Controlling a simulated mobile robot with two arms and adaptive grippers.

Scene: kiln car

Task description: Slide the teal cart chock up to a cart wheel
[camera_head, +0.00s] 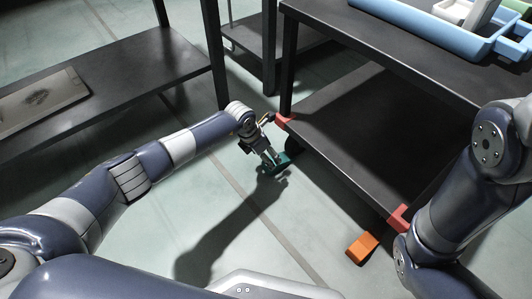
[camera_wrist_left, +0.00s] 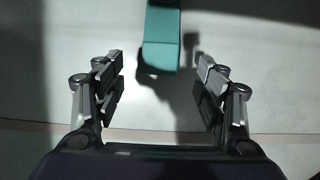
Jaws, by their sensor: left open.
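The teal chock (camera_head: 281,158) lies on the floor by the far-left corner of the black cart (camera_head: 345,120), near a dark shape under that corner that looks like a wheel. In the left wrist view the teal chock (camera_wrist_left: 161,42) lies beyond the fingertips, roughly centred between them. My left gripper (camera_head: 271,160) is low at the chock and partly covers it. In the wrist view the left gripper (camera_wrist_left: 160,72) has its fingers wide apart, with nothing between them but floor. My right arm shows at the right, but its gripper is out of view.
An orange block (camera_head: 362,248) lies on the floor by the cart's near corner. Red bumpers (camera_head: 398,218) mark the cart's lower corners. Blue trays (camera_head: 440,28) stand on its top. A dark table (camera_head: 105,75) stands at the left. Floor left of the cart is clear.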

